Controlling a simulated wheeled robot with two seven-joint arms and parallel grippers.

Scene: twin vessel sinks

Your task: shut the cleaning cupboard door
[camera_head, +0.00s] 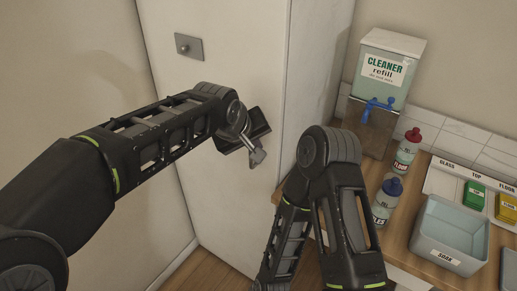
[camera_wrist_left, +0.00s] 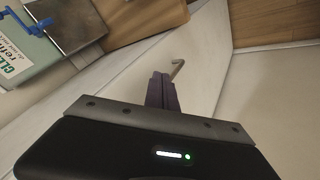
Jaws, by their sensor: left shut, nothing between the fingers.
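The tall white cupboard door (camera_head: 225,60) stands upright in the middle of the head view. A small grey metal plate with a knob (camera_head: 188,46) is on its upper left part. My left gripper (camera_head: 257,156) is in front of the door's right part, its fingers shut and empty. The wrist view shows the closed fingers (camera_wrist_left: 162,90) pointing along a pale panel, with a small bent hook-like piece at their tip. I cannot tell whether the fingers touch the door, or whether any gap stands at its edge. My right arm is folded at lower centre; its gripper is out of frame.
A wooden counter (camera_head: 405,235) at right holds a cleaner refill dispenser (camera_head: 385,70) with a blue tap, a red-capped bottle (camera_head: 407,152), a blue-capped bottle (camera_head: 386,203), a grey soak basin (camera_head: 450,235) and a labelled tray (camera_head: 447,181). Some wooden floor (camera_head: 215,272) is clear below the cupboard.

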